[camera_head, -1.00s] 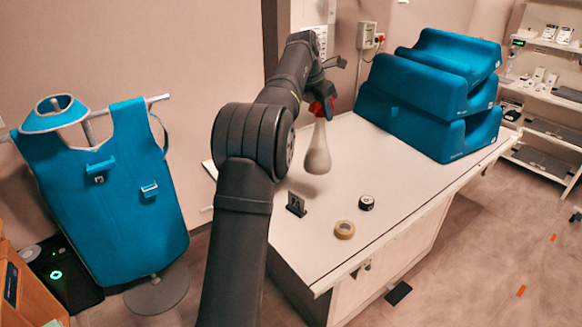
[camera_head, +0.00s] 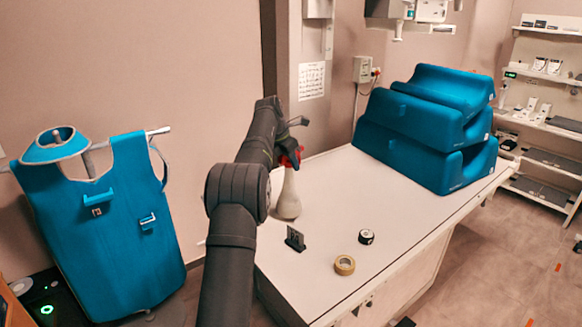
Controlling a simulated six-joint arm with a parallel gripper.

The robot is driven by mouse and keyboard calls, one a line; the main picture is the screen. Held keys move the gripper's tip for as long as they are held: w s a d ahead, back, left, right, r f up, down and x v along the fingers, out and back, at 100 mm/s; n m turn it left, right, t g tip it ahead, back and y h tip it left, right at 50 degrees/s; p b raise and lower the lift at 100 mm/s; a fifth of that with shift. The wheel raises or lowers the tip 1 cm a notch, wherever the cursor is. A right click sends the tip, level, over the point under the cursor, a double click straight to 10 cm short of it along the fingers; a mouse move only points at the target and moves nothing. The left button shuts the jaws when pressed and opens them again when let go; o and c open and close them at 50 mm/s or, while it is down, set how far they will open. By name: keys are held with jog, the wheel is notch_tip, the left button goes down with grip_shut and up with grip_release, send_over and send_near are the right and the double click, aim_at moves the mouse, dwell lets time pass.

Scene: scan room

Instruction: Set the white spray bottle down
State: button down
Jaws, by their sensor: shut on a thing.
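The white spray bottle (camera_head: 289,197) is upright at the left part of the white table (camera_head: 400,208), with its base at or just above the top; I cannot tell whether it touches. My gripper (camera_head: 291,158) is shut on the bottle's red head. The fingers are small and partly hidden by my own arm.
A small black stand (camera_head: 295,239) is close in front of the bottle. A yellow tape roll (camera_head: 344,265) and a black-and-white roll (camera_head: 366,237) lie nearer the front edge. Blue foam cushions (camera_head: 425,125) are stacked at the back right. The table's middle is clear.

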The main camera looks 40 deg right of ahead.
jog(key=shift+f, duration=0.85)
jog(key=c, duration=1.1)
grip_release()
jog(key=shift+f, duration=0.15)
jog(key=v, duration=1.2)
jog(key=x, duration=1.2)
jog(key=shift+r, duration=1.75)
